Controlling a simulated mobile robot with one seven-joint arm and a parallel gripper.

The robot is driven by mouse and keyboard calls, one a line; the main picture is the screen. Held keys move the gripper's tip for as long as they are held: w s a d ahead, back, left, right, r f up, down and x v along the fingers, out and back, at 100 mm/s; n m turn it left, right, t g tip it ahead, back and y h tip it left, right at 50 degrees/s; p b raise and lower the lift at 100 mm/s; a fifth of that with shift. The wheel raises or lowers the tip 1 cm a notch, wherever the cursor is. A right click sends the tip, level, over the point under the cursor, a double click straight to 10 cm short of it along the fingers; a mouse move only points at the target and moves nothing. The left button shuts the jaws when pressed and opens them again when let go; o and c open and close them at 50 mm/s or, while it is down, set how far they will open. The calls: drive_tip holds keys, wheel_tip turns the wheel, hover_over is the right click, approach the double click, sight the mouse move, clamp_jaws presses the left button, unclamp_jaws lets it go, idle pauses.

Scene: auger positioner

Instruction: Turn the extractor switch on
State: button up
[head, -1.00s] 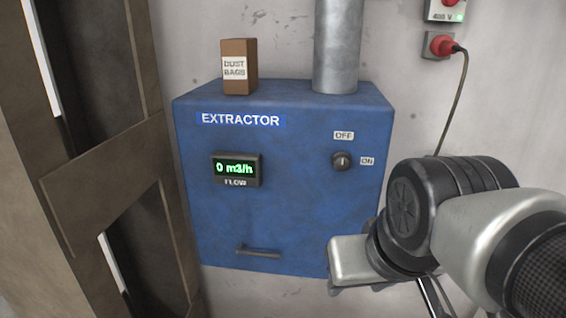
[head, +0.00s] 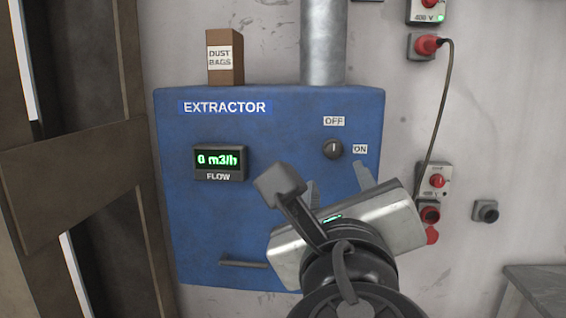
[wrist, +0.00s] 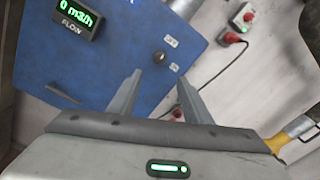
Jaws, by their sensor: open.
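The extractor (head: 215,225) is a blue wall box with an "EXTRACTOR" label. Its switch (head: 333,149) is a small dark round knob at the upper right of the front, with its pale mark pointing up toward the "OFF" label (head: 334,121). The "ON" label (head: 360,149) is to the knob's right. The flow display (head: 221,161) reads 0 m3/h. My gripper (head: 337,183) is open and empty, below and in front of the knob, apart from it. In the wrist view the knob (wrist: 158,57) lies beyond the two fingers (wrist: 153,90).
A dust bags box (head: 225,58) and a grey duct (head: 323,45) stand on top of the extractor. A handle (head: 243,264) is low on its front. Red plugs, sockets (head: 437,181) and a cable (head: 440,110) are on the wall at right. A brown frame (head: 75,170) stands at left.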

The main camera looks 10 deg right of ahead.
sight(333, 152)
drive_tip(key=p+x, duration=0.2)
drive_tip(key=x, duration=1.5)
drive_tip(key=shift+w+d+p, duration=0.1)
drive_tip(key=shift+p, duration=0.3)
drive_tip(key=c, duration=1)
